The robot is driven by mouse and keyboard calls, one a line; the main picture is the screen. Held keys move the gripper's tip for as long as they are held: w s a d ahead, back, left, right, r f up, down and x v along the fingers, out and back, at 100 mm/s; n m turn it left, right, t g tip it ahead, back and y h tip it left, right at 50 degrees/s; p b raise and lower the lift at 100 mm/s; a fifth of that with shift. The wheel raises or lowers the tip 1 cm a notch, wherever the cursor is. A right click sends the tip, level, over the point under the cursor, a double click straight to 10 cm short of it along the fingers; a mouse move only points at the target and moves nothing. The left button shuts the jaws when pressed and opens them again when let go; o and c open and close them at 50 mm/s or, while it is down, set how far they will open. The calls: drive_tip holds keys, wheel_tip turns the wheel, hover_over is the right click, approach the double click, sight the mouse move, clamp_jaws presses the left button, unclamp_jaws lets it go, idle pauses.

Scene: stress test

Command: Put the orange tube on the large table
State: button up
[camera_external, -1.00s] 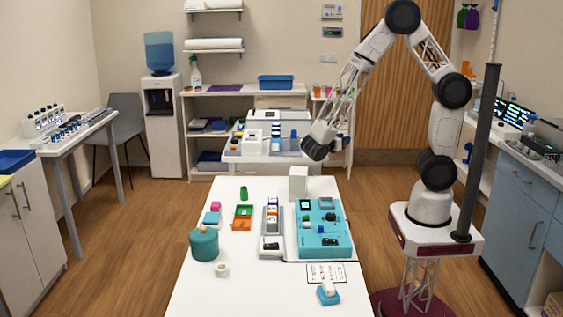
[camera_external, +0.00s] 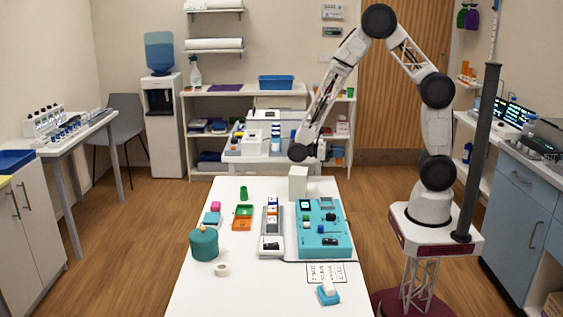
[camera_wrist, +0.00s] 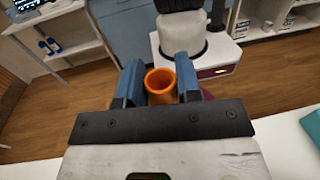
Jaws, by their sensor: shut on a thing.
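The orange tube (camera_wrist: 161,88) is in the wrist view, between the two blue fingers of my gripper (camera_wrist: 158,76). My gripper is shut on it, and its round open mouth faces the camera. In the external view, the end of my arm is over the far end of the large white table (camera_external: 195,295). The fingers and the tube cannot be made out there. A white edge of the large table (camera_wrist: 285,150) shows at the lower right of the wrist view.
A white block (camera_external: 298,182) stands at the table's far end. A teal tray (camera_external: 322,240), a teal jar (camera_external: 204,245), a white ring (camera_external: 222,270) and small boxes occupy the table. Its front left part is clear.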

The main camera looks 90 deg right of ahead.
drive_tip(key=w+a+r+m+t+y, duration=0.2)
drive_tip(key=w+a+m+t+y, duration=0.2)
drive_tip(key=w+m+t+y, duration=0.1)
drive_tip(key=w+a+r+m+t+y, duration=0.2)
drive_tip(key=w+a+m+t+y, duration=0.2)
drive_tip(key=w+m+t+y, duration=0.1)
drive_tip(key=w+a+r+m+t+y, duration=0.2)
drive_tip(key=w+a+m+t+y, duration=0.2)
drive_tip(key=w+m+t, duration=0.3)
drive_tip(key=shift+w+a+r+t+y, duration=0.1)
drive_tip(key=shift+w+a+t+y, duration=0.05)
drive_tip(key=shift+w+t+y, duration=0.75)
drive_tip(key=w+d+r+m+t+h, duration=0.2)
drive_tip(key=w+r+m+t+h, duration=0.15)
drive_tip(key=w+t, duration=0.3)
drive_tip(key=w+d+r+m+t+h, duration=0.2)
drive_tip(key=w+r+m+t, duration=0.3)
drive_tip(key=w, duration=0.2)
wheel_tip(320, 180, down, 15)
drive_tip(key=shift+w+r, duration=0.15)
drive_tip(key=shift+w, duration=0.15)
drive_tip(key=shift+d, duration=0.1)
drive_tip(key=shift+f, duration=3.1)
